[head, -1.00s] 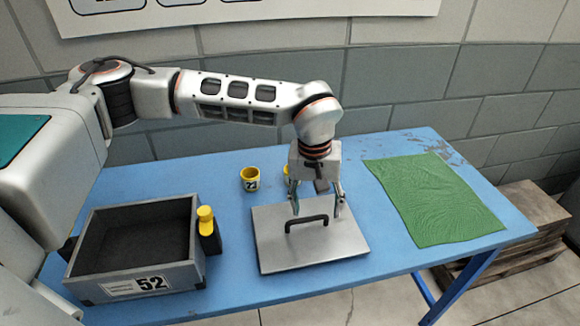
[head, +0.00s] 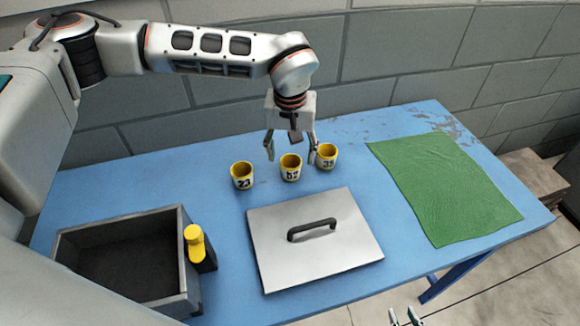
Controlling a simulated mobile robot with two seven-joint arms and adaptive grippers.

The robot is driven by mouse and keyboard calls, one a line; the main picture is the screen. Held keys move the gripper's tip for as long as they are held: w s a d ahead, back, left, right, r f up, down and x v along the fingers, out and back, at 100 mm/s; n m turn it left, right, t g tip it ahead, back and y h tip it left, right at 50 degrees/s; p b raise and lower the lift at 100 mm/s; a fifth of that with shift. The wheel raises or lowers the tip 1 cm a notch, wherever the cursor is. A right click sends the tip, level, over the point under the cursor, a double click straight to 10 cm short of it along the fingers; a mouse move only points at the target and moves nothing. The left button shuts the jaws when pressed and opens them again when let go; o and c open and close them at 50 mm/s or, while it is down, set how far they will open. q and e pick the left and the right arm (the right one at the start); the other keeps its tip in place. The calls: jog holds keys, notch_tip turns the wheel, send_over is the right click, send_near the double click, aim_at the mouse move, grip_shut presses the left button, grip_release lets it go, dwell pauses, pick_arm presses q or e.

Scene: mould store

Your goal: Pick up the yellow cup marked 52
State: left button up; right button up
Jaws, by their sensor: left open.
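The yellow cup marked 52 (head: 290,170) stands upright on the blue table, the middle one of three cups. My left gripper (head: 291,155) points down with its fingers spread and nothing held. Its fingertips show to the left and right of this cup's rim; I cannot tell whether they are level with it or behind it. The right finger is close to the cup marked 35 (head: 326,156), partly overlapping its left edge. Two fingertips of my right gripper (head: 404,317) show at the bottom edge, apart with a gap between them; the rest is out of frame.
A cup marked 23 (head: 242,174) stands to the left. A metal lid with a black handle (head: 345,235) lies in front of the cups. A green cloth (head: 447,190) covers the right side.

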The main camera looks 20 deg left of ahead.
aim_at(291, 163)
pick_arm(q)
jog(key=shift+w+a+f, duration=0.1)
jog(key=shift+w+f, duration=0.15)
jog(key=shift+f, duration=0.65)
jog(key=shift+w+a+f, duration=0.1)
jog(key=shift+w+f, duration=0.1)
jog(key=shift+f, duration=0.7)
jog(key=shift+w+a+f, duration=0.1)
jog(key=shift+w+f, duration=0.15)
jog(key=shift+f, duration=0.65)
jog(key=c, duration=1.2)
